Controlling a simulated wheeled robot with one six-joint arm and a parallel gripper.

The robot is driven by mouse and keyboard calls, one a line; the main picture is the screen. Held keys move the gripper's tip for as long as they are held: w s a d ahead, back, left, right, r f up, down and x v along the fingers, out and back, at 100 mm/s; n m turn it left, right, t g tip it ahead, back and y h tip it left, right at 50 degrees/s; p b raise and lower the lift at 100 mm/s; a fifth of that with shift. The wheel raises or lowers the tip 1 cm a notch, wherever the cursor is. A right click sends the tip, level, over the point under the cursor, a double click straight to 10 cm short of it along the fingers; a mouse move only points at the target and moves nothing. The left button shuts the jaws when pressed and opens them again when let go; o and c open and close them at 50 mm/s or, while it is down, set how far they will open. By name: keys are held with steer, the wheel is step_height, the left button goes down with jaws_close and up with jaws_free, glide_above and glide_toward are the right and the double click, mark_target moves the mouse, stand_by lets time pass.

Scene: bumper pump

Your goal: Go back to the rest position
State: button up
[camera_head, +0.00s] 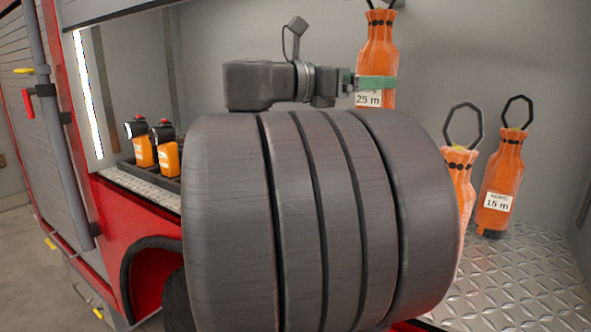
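My gripper (375,83), with green fingers, reaches to the right at the upper middle of the head view. One green finger lies across the front of an orange bag (377,47) with a "25 m" label. The gripper looks shut on this bag, though the far finger is hidden. The bag is upright and sits higher than the other orange bags. Its bottom is hidden behind my large grey arm link, so I cannot see what is under it.
Two more orange bags with black loops, one labelled 15 m (497,190) and one partly hidden (459,172), stand on the tread-plate shelf (515,285) at right. Two orange lamps (140,147) (165,157) sit at left inside the red vehicle (140,225). The shelf front right is clear.

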steer(key=x, duration=0.3)
stand_by(0.5)
